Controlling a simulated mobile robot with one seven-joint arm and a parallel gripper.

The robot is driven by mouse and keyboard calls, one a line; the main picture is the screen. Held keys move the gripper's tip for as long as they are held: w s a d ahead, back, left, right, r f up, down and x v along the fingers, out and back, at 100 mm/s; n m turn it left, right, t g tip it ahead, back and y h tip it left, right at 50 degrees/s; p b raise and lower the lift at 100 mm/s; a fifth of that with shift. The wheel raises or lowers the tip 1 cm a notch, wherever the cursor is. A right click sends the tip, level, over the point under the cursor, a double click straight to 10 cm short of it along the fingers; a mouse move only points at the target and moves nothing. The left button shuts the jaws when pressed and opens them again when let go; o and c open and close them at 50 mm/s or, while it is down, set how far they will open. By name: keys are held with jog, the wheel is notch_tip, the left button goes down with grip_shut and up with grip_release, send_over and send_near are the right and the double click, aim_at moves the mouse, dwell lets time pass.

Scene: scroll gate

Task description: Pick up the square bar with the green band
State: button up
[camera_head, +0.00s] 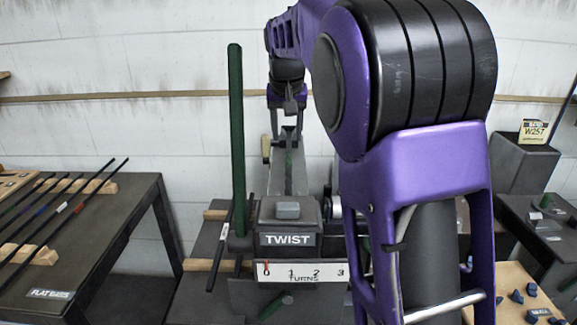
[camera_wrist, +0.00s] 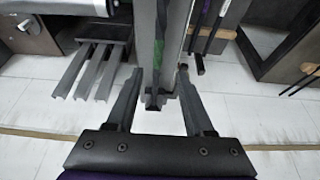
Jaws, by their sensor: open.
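My gripper (camera_head: 290,128) is open and empty, above the far end of the twist machine's long grey bed (camera_head: 273,178). In the wrist view its fingers (camera_wrist: 158,78) stand apart, with the bed's end (camera_wrist: 155,102) showing between them. A green patch (camera_wrist: 189,42) runs along the bed in the wrist view, and green also shows there in the head view. I cannot tell whether it is a band on a bar. Two dark bars (camera_head: 219,245) lie beside the machine on wooden blocks; one has a pale band, and no green band is clear on them.
The TWIST machine (camera_head: 288,220) has a tall dark green lever (camera_head: 236,140) on its left. Several banded bars (camera_head: 72,208) lie on the left table (camera_head: 110,240). My arm hides much of the right side. Small blocks (camera_head: 517,296) lie at right.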

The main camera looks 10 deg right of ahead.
aim_at(289, 160)
jog(key=b+x, duration=0.1)
jog(key=x, duration=0.8)
jog(key=shift+d, duration=0.2)
jog(key=shift+c, duration=0.3)
grip_shut()
jog(key=shift+r, duration=0.15)
dwell(0.7)
